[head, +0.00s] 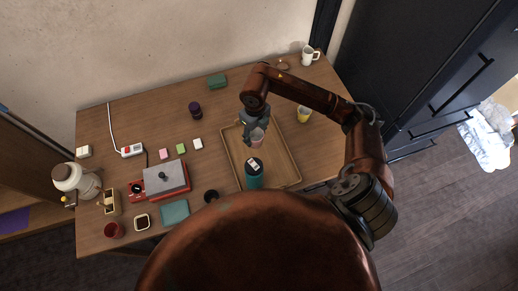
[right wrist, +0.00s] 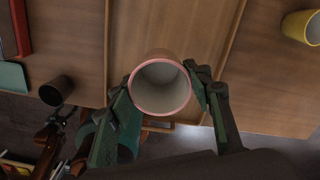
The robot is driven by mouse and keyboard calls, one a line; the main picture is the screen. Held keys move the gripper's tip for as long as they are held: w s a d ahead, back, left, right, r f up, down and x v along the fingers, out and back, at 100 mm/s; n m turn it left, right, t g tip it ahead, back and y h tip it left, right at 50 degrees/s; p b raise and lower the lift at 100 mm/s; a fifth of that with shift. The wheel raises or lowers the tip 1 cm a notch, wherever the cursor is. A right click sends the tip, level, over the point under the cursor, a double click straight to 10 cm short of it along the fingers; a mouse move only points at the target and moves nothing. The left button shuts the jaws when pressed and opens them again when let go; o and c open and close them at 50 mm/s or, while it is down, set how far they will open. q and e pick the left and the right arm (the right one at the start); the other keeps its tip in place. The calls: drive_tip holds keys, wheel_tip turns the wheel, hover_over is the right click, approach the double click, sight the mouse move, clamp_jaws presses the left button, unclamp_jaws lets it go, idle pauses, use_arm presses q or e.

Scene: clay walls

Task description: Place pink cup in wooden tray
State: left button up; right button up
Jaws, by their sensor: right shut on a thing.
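The pink cup (head: 257,136) is held by my right gripper (head: 254,129) over the wooden tray (head: 282,166). In the right wrist view the cup (right wrist: 161,84) shows its round pink rim and pale inside, with the fingers (right wrist: 163,90) against it on both sides. The tray (right wrist: 185,28) lies behind the cup in that view. I cannot tell whether the cup touches the tray floor.
A yellow cup (head: 304,115) is right of the tray, and a white mug (head: 309,56) is at the far right. A dark cup (head: 211,196) and a red-and-grey device (head: 165,179) are to the left.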

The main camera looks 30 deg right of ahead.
drive_tip(key=m, duration=0.2)
drive_tip(key=f+m, duration=0.1)
drive_tip(key=shift+s+d+f+m, duration=0.1)
drive_tip(key=shift+s+d+m, duration=0.2)
drive_tip(key=shift+d, duration=0.1)
drive_tip(key=shift+s+d+f+m, duration=0.1)
drive_tip(key=shift+d+f+m, duration=0.2)
drive_tip(key=shift+m, duration=0.5)
hover_over(259, 156)
wheel_tip(259, 156, down, 5)
drive_tip(key=shift+r, duration=0.2)
wheel_tip(259, 156, down, 5)
drive_tip(key=shift+f, duration=0.15)
use_arm(q)
drive_tip(key=shift+d+f, duration=0.15)
use_arm(e)
drive_tip(key=shift+d, duration=0.1)
use_arm(q)
drive_tip(key=shift+s+f, duration=0.1)
use_arm(e)
drive_tip(key=shift+f, duration=0.15)
drive_tip(key=o, duration=1.2)
drive_tip(key=shift+b, duration=0.3)
drive_tip(key=shift+o, duration=0.2)
